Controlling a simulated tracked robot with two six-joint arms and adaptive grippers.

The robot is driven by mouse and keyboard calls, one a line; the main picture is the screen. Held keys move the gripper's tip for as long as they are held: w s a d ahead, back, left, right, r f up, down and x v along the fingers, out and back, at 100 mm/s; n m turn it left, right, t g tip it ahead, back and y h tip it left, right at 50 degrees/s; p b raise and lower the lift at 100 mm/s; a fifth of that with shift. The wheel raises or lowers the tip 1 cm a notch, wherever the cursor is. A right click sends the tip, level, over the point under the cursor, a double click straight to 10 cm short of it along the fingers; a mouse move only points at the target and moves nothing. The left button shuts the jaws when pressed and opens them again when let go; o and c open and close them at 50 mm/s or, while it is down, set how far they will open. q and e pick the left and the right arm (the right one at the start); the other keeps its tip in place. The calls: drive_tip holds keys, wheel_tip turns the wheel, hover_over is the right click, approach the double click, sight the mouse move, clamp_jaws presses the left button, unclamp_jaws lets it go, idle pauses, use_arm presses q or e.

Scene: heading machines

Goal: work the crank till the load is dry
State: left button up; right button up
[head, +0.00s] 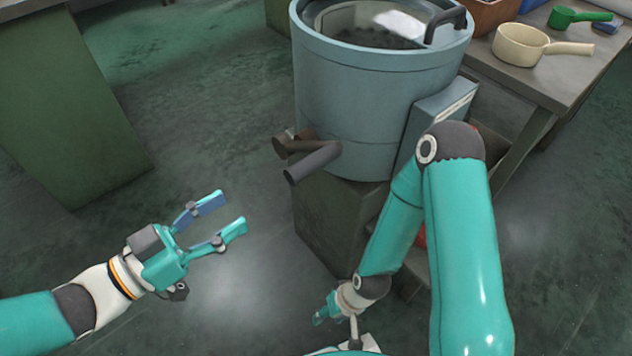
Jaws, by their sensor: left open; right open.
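A round blue-grey drum machine (350,95) stands at the upper middle on a dark green block. Its top is open, and a dark load (375,39) lies inside beside a pale white patch; I cannot tell how wet it is.
A table (555,75) at the upper right holds a cream saucepan (518,45), a green scoop (563,17) and a brown bin (492,14). A green cabinet (60,110) stands at the left. The floor between cabinet and drum is clear. A dark handle (446,24) rises from the drum's rim.

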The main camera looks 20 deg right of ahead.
sight(313, 163)
use_arm(q)
drive_tip(key=shift+m, duration=0.3)
drive_tip(key=b+x, duration=0.1)
drive_tip(key=x, duration=0.4)
drive_tip(key=b+x, duration=0.1)
drive_tip(key=x, duration=0.5)
drive_tip(key=b+x, duration=0.1)
drive_tip(key=x, duration=0.4)
drive_tip(key=shift+s+d, duration=0.25)
drive_tip(key=shift+d, duration=0.25)
clamp_jaws()
